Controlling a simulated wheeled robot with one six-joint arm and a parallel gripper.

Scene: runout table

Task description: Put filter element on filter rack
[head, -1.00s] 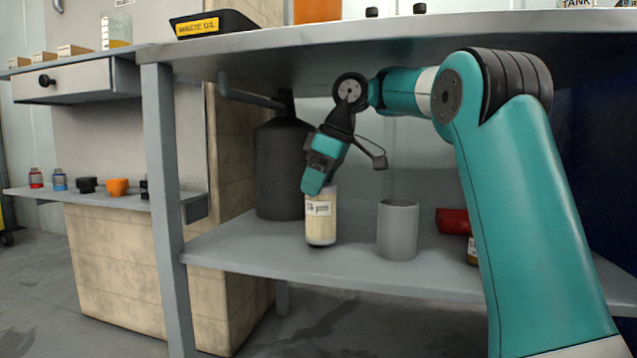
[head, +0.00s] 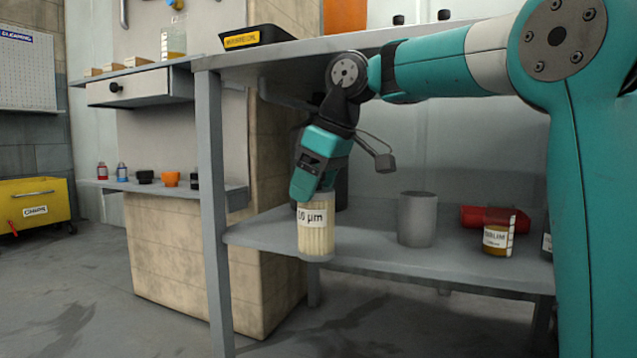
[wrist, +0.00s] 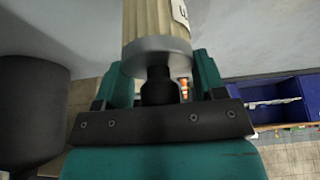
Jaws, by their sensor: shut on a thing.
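The filter element (head: 317,238) is a cream pleated cylinder with a grey end cap and a white label ending in "µm". My gripper (head: 313,197) is shut on its upper end and holds it nearly upright in front of the lower shelf's front edge. In the wrist view the filter element (wrist: 158,30) also shows, with its grey cap between the teal fingers of my gripper (wrist: 160,78). I cannot make out a filter rack in these views.
The lower shelf (head: 375,252) holds a grey cup (head: 417,219), a labelled jar (head: 497,239) and a red object (head: 480,215). The worktop (head: 300,48) is above my gripper, and a table leg (head: 212,200) stands to its left. A yellow chips bin (head: 38,205) stands far left.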

